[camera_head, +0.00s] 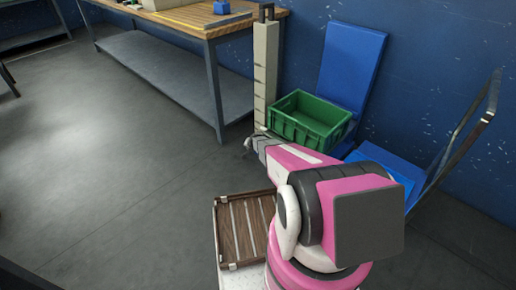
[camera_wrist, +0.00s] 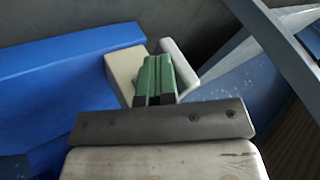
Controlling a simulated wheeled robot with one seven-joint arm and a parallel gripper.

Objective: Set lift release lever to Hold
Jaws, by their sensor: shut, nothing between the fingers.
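I cannot make out a lift release lever or a Hold mark in either view. In the head view my gripper (camera_head: 250,143) is at the end of my pink and white arm, low in front of the pale upright post and the green crate. It is small there and partly hidden by my arm. In the wrist view my gripper (camera_wrist: 155,78) shows as two green fingers side by side, shut and with nothing seen between them. Pale blocks flank the fingers; I cannot tell what they belong to.
A pale post (camera_head: 265,75) stands beside the wooden-topped workbench (camera_head: 195,14). An empty green crate (camera_head: 310,120) is in front of a blue panel (camera_head: 351,62). A metal handle frame (camera_head: 470,125) stands at right. A slatted brown tray (camera_head: 240,235) lies near me.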

